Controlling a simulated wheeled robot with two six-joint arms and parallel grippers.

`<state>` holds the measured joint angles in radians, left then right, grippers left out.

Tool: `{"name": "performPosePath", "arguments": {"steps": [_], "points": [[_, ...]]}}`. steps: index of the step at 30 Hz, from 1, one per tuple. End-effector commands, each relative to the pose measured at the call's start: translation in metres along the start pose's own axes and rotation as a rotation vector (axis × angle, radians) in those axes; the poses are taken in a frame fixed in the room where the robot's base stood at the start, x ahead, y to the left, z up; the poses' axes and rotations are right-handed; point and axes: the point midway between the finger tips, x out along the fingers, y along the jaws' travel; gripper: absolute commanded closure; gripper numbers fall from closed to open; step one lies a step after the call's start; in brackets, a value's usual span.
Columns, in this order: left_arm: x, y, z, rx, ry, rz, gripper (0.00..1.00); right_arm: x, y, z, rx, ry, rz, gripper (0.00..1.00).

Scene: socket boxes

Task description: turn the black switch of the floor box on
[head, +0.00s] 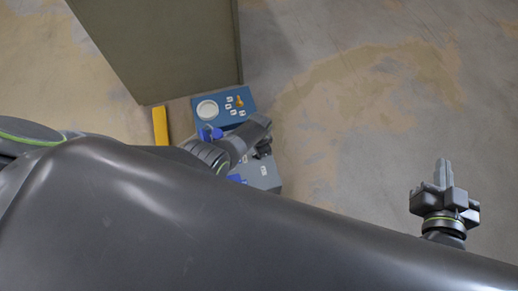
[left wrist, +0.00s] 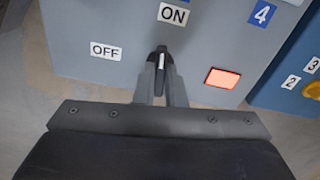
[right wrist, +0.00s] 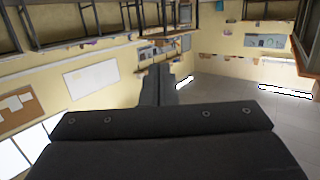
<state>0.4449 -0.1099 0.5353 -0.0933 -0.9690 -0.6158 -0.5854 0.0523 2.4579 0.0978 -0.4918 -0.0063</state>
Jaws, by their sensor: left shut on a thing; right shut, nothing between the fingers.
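The floor box is grey; its front panel (left wrist: 120,25) fills much of the left wrist view, and part of the box (head: 264,180) shows in the head view. The black switch (left wrist: 161,58) has a white line pointing up, close to the ON label (left wrist: 173,14); the OFF label (left wrist: 106,51) is to its left. My left gripper (left wrist: 160,80) is shut on the switch, a finger on each side. In the head view this gripper (head: 264,150) is over the box and partly hidden. My right gripper (head: 443,172) is shut and empty, away to the right.
A bright red rectangle (left wrist: 222,78) is on the panel, right of the switch. A blue box (head: 228,107) with a round white disc and small controls stands beyond the grey one. A yellow bar (head: 160,126) and a large dark panel (head: 165,45) are nearby. Floor on the right is clear.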

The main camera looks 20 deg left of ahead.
Motion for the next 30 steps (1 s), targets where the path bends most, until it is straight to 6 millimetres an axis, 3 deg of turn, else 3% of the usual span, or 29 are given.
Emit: {"name": "performPosePath", "arguments": {"steps": [10, 27, 28, 30], "points": [[0.0, 0.0, 0.0, 0.144, 0.0, 0.0, 1.0, -0.005, -0.001, 0.024, 0.02, -0.13, -0.008, 1.0], [0.0, 0.0, 0.0, 0.173, 0.001, -0.001, 1.0, -0.006, -0.002, 0.029, 0.023, -0.153, -0.01, 1.0], [0.0, 0.0, 0.0, 0.173, 0.001, -0.001, 0.86, -0.006, -0.002, 0.029, 0.023, -0.153, -0.01, 1.0], [0.0, 0.0, 0.0, 0.172, 0.001, -0.001, 0.77, -0.006, -0.002, 0.029, 0.023, -0.153, -0.01, 1.0]]}}
